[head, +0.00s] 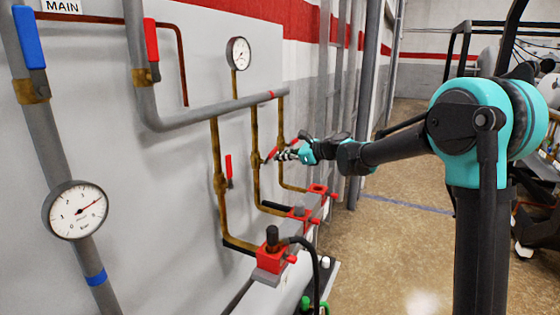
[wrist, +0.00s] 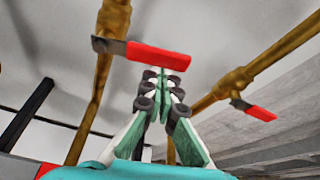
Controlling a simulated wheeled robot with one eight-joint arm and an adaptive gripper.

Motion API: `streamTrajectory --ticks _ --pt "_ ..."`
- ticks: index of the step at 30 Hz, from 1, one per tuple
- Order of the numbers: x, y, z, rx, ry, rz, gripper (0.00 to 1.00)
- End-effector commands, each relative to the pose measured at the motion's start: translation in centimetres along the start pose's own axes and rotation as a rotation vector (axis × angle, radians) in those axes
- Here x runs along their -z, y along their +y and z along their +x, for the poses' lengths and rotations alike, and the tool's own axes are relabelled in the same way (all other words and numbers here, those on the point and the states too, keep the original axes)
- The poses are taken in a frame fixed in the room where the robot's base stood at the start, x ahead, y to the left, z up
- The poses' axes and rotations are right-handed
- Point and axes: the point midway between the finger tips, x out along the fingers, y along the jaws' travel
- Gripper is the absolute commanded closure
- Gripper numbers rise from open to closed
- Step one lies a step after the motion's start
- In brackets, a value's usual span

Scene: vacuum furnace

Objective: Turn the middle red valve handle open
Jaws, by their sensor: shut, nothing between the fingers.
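The middle red valve handle (head: 271,153) is on the middle brass pipe, partly hidden by my gripper in the head view. In the wrist view the red handle (wrist: 158,57) lies crosswise to its brass pipe, its bare metal lever end on the left at the valve body. My gripper (head: 281,155) reaches in from the right. In the wrist view my gripper (wrist: 158,76) is shut and empty, its fingertips just below the red grip in the picture. I cannot tell whether they touch it.
A left red handle (head: 228,165) stands upright on its pipe. A right red handle (wrist: 253,111) is near in the wrist view. Red-and-grey fittings (head: 271,257) sit below the pipes. A blue handle (head: 29,37), a larger red handle (head: 151,40) and gauges are on the left.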

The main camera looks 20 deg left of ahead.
Motion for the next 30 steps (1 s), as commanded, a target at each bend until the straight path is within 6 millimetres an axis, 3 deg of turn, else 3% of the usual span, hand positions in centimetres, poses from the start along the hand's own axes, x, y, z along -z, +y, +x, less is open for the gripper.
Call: streamTrajectory --ticks 16,30 --pt "-3.4 0.1 -1.1 0.171 -0.001 -0.491 1.00" --pt "-5.9 1.5 -2.1 0.318 -0.001 -0.906 1.00"
